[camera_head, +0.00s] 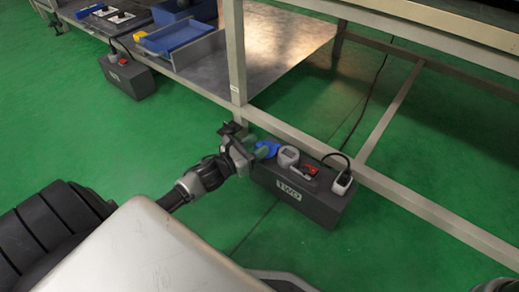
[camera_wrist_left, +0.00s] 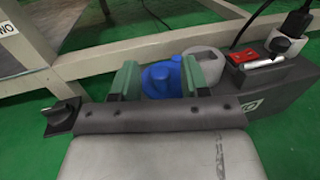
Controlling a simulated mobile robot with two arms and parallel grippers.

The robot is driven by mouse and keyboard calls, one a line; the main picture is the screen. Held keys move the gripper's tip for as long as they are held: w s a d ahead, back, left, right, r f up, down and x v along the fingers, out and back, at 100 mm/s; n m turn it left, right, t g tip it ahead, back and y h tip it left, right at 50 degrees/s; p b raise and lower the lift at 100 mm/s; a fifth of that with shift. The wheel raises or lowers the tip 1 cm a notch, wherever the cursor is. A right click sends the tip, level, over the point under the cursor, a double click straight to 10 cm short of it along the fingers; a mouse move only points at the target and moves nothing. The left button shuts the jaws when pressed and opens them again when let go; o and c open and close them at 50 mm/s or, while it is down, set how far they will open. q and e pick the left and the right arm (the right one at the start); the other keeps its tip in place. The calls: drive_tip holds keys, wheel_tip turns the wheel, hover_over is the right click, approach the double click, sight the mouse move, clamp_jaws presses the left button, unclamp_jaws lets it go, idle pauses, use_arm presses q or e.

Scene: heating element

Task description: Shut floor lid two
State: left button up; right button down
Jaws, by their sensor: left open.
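A dark grey floor box (camera_head: 315,207) with a "TWO" label stands on the green floor under the bench frame. A blue round lid (camera_head: 268,147) is at its left end; in the left wrist view the blue lid (camera_wrist_left: 162,78) appears between the green fingertips. Its exact angle is unclear, as my gripper partly hides it. My left gripper (camera_head: 257,149) is open at the box's left end, with its fingers (camera_wrist_left: 160,80) on either side of the lid in the picture. I cannot tell whether they touch it.
A grey round fitting (camera_head: 288,157), a red switch (camera_head: 310,169) and a plug with a black cable (camera_head: 342,184) sit on the box. The bench leg (camera_head: 235,60) and lower rail (camera_head: 400,195) are close by. A similar box (camera_head: 128,78) stands farther left.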

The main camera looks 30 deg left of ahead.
use_arm(q)
drive_tip(key=shift+w+d, duration=0.2)
drive_tip(key=shift+w, duration=0.45)
clamp_jaws()
